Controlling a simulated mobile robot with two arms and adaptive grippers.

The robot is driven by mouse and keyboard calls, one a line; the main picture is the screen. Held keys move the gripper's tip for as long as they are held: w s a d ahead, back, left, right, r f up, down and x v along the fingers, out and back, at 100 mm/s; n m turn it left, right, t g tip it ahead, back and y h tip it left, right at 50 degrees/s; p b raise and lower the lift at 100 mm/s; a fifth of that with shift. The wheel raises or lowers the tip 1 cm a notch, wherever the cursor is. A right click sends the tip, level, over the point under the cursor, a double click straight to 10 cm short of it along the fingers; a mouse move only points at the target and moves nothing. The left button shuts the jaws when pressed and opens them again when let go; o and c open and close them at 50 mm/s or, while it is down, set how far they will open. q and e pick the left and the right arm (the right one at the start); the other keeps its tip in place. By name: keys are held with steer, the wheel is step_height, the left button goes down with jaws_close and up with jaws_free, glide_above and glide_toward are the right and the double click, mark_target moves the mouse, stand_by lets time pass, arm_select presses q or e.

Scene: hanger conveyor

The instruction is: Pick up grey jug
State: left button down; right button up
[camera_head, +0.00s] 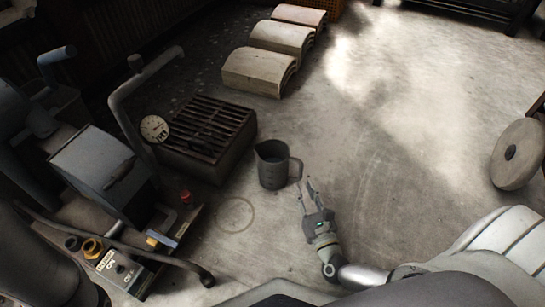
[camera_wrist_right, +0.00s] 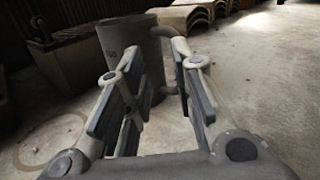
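The grey jug (camera_head: 273,167) stands upright on the floor beside a dark slatted metal box, its handle facing right toward my right gripper. In the right wrist view the jug (camera_wrist_right: 118,42) is just beyond the fingers, with its handle (camera_wrist_right: 182,44) at its right side. My right gripper (camera_head: 308,188) is close to the handle. In the right wrist view my right gripper (camera_wrist_right: 165,72) is open, with a gap between its fingers. The left finger hides part of the jug, and I cannot tell whether either finger touches it. My left gripper is not in view.
The slatted metal box (camera_head: 209,134) stands left of the jug. A machine with a gauge (camera_head: 154,129) and bent pipes is farther left. Several curved blocks (camera_head: 258,71) lie behind. A round disc (camera_head: 517,154) is at right. The floor right of the jug is clear.

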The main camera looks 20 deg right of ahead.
mark_target(301, 173)
steer(key=shift+s+d+f+m+g, duration=0.2)
steer(key=shift+s+d+f+m, duration=0.1)
steer(key=shift+d+f, duration=0.3)
steer(key=shift+s+d+f+m+g, duration=0.2)
steer(key=shift+d+f+m, duration=0.1)
steer(key=shift+d+f, duration=0.25)
steer(key=w, duration=0.1)
steer(key=w+b, duration=0.1)
steer(key=w, duration=0.1)
steer(key=w+b, duration=0.1)
steer(key=shift+w+d+f, duration=0.15)
steer(key=shift+w+d, duration=0.15)
steer(key=shift+w, duration=0.25)
steer(key=w+b, duration=0.4)
steer(key=shift+w+d+f, duration=0.1)
steer(key=shift+d+f, duration=0.2)
steer(key=shift+d, duration=0.05)
steer(key=shift+w, duration=0.3)
steer(key=shift+w+d+r, duration=0.1)
steer(key=shift+w+r, duration=0.05)
steer(key=shift+r, duration=0.05)
steer(key=shift+c, duration=0.3)
jaws_close()
